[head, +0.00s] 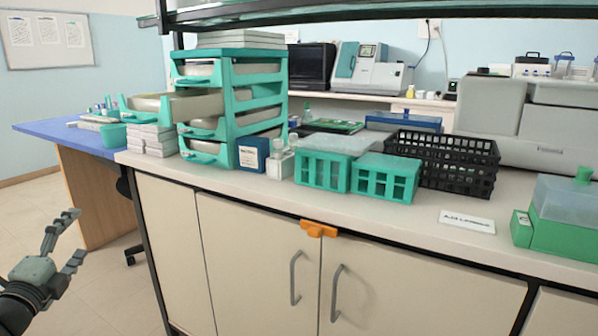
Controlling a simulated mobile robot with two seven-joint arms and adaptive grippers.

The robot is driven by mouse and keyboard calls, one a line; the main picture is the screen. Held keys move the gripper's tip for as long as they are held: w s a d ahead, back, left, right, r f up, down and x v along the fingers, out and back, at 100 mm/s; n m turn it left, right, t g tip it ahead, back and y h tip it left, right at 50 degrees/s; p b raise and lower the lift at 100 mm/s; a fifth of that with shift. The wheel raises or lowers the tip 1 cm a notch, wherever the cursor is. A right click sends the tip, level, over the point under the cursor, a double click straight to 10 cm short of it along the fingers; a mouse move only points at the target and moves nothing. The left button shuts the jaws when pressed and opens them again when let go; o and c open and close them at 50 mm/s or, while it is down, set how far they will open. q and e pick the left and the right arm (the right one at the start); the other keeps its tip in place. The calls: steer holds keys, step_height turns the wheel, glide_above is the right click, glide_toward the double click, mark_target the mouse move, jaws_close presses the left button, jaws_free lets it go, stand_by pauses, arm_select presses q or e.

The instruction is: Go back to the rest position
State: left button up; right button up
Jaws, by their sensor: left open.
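My left gripper (66,240) is at the lower left of the head view, over the floor and in front of the blue-topped desk. Its fingers are spread apart with nothing between them. It is clear of the counter and touches nothing that I can see. My right gripper is not in view.
The counter (290,196) holds a teal drawer rack (240,122) with a drawer pulled out, teal racks (386,178), a black basket (447,160) and a green box (563,240). An orange clip (318,229) sits on its front edge. Open floor lies left of the cabinets.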

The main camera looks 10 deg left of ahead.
arm_select(q)
steer(key=s+d+f+n+g+y, duration=0.1)
steer(key=s+d+f+n+g, duration=0.2)
steer(key=f, duration=0.5)
steer(key=s+d+f+n+g, duration=0.1)
steer(key=s+f+n+g, duration=0.2)
steer(key=f+n, duration=0.35)
steer(key=s+d+f+n+g+y, duration=0.15)
steer(key=s+f, duration=0.25)
steer(key=f, duration=0.6)
steer(key=s+d+f+n+g+h, duration=0.2)
steer(key=s+d+f+g, duration=0.2)
steer(key=s+d+f, duration=0.3)
steer(key=s+d+f+n+g+h, duration=0.3)
steer(key=s+d+f, duration=0.4)
steer(key=d, duration=0.6)
steer(key=shift+s+d+n+g+p, duration=0.3)
steer(key=shift+s+d+g, duration=0.05)
steer(key=shift+s+g, duration=0.25)
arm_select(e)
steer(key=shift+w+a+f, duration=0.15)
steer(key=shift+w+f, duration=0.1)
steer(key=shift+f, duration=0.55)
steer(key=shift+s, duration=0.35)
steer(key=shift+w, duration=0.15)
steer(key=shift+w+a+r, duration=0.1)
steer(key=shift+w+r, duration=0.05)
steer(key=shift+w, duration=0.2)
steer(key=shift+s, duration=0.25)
